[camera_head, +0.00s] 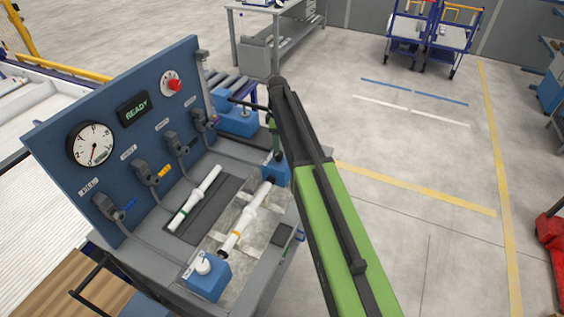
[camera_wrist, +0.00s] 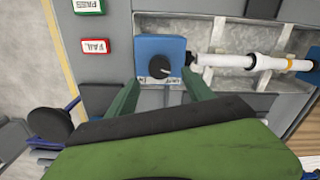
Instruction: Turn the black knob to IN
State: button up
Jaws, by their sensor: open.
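The black knob (camera_wrist: 158,66) sits on top of a blue block (camera_wrist: 145,44) in the wrist view. A short pale mark on the knob points toward the lower right. A small white label (camera_wrist: 155,81) lies just below the knob; its words are too small to read. My gripper (camera_wrist: 162,80) is open, with one green finger on each side of the label, just below the knob and apart from it. In the head view my gripper (camera_head: 274,143) hangs over the far blue block (camera_head: 276,170), and the knob is hidden there.
A white pipe (camera_wrist: 255,63) lies beside the block. A red FAIL button (camera_wrist: 95,46) and green PASS button (camera_wrist: 88,5) are left of it. A black disc (camera_wrist: 50,125) stands near my left finger. The gauge panel (camera_head: 120,130) rises behind the bench.

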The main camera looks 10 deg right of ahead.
aim_at(278, 156)
notch_tip(278, 156, down, 7)
jog(key=b, duration=0.5)
jog(key=shift+r, duration=0.2)
jog(key=shift+c, duration=0.4)
